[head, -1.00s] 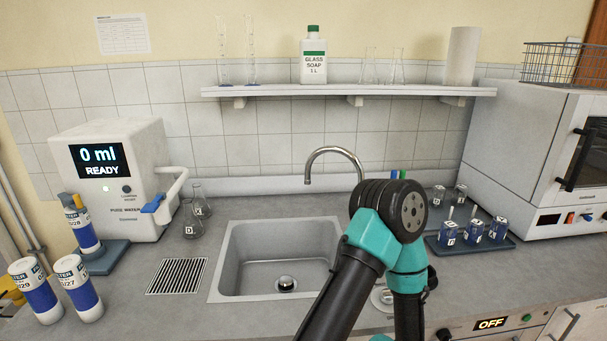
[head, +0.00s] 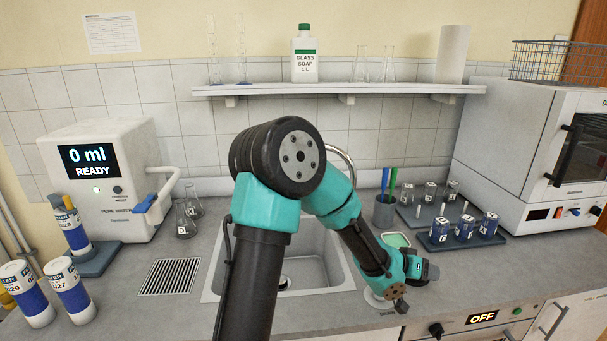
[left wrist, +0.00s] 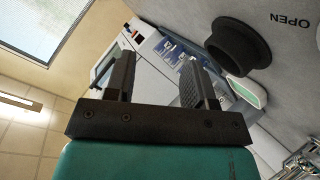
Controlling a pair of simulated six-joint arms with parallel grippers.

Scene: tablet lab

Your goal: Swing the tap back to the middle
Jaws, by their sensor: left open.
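The chrome tap (head: 343,158) stands behind the sink in the head view; only part of its curved spout shows past my left arm, and its outlet is hidden. My left gripper (head: 432,270) is right of the sink, low over the counter and well apart from the spout. In the left wrist view its two dark jaws (left wrist: 160,75) are open with nothing between them. A black knob (left wrist: 240,45) is beside the jaws, on a grey surface marked OPEN. My right gripper is not in view.
The sink (head: 212,280) is partly covered by my arm. A green-topped dish (head: 397,240), a pen cup (head: 384,212) and a blue rack (head: 440,246) of labelled vials are near the gripper. The water dispenser (head: 130,215) stands left.

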